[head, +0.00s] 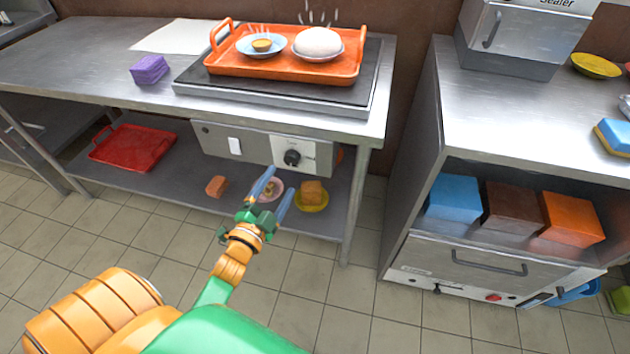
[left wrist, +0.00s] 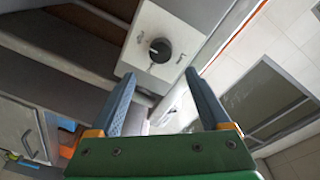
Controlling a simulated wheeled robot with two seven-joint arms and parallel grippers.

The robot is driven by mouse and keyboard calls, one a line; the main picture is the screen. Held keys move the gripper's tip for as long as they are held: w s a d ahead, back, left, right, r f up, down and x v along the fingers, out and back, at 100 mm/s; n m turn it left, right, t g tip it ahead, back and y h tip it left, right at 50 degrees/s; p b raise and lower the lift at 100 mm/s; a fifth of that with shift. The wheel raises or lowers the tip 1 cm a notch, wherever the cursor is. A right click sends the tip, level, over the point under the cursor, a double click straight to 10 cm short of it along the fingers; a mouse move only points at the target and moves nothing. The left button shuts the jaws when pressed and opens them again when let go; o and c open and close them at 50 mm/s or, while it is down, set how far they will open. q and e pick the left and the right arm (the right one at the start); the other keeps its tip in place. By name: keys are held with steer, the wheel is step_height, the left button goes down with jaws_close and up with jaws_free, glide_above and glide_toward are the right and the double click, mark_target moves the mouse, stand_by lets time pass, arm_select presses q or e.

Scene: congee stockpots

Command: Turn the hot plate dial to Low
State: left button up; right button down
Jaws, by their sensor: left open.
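The hot plate dial (head: 292,157) is a round black knob on a pale panel of the grey control box (head: 222,139) under the steel table's front edge. The dial also shows in the left wrist view (left wrist: 160,50), beyond the fingertips and between them, with a light mark on it. The lettering around it is too small to read. My left gripper (head: 277,182) is open and empty, with blue fingers pointing up toward the dial from just below and in front. It appears apart from the dial. The hot plate (head: 290,95) sits on the table above. My right gripper is not in view.
An orange tray (head: 230,69) with two dishes stands on the hot plate. A purple block (head: 149,70) lies on the steel table (head: 60,60). The lower shelf holds a red tray (head: 132,148) and small food items. A steel cabinet (head: 455,110) stands at right.

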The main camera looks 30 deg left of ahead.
mark_target(291, 162)
arm_select(q)
steer(key=w, duration=0.2)
steer(key=w+a, duration=0.1)
steer(key=w, duration=0.4)
steer(key=shift+w+a+f+b, duration=0.1)
steer(key=shift+a+b, duration=0.15)
steer(key=shift+b, duration=0.15)
jaws_close()
